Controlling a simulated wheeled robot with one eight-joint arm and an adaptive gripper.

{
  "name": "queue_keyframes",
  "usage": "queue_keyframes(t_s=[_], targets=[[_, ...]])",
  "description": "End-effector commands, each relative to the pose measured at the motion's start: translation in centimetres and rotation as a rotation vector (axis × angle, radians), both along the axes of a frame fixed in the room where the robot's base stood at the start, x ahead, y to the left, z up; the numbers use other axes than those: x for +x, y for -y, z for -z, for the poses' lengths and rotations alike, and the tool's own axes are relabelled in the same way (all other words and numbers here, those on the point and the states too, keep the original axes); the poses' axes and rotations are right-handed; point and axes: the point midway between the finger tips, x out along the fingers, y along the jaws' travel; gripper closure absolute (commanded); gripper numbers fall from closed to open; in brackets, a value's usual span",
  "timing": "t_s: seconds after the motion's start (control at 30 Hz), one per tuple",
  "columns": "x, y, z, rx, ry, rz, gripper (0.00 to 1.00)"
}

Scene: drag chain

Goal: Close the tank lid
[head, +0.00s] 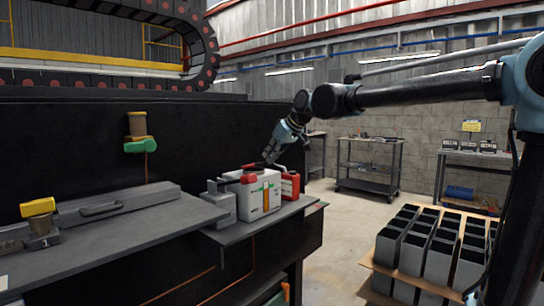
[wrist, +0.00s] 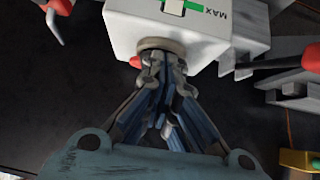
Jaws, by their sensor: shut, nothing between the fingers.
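The white tank (head: 262,200) stands on the grey bench in the head view, with a green mark and an orange level strip on its face. A red cap (head: 249,178) shows at its upper left. In the wrist view the white tank (wrist: 190,30) carries a "MAX" mark. A round tan piece (wrist: 162,43) shows at the tank's edge, partly behind my fingers; I cannot tell if it is the lid. My gripper (head: 268,161) is shut and empty over the tank's top. In the wrist view its fingertips (wrist: 163,60) overlap the tan piece; contact is unclear.
A red can (head: 290,184) stands just right of the tank, and a grey block (head: 221,203) stands left. A dark machine wall (head: 80,130) rises behind the bench. Racks of dark bins (head: 430,245) stand at the right. Open floor lies between.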

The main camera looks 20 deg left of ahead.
Motion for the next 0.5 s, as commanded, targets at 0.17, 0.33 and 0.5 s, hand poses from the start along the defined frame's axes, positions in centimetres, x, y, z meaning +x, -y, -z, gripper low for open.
queue_keyframes(t_s=[0.17, 0.33, 0.5], targets=[[-0.2, 0.7, 1.5, 0.077, 0.025, 0.002, 1.00], [-0.4, 1.1, 2.9, 0.087, 0.028, 0.002, 1.00], [-0.4, 1.2, 3.2, 0.087, 0.028, 0.002, 1.00]])
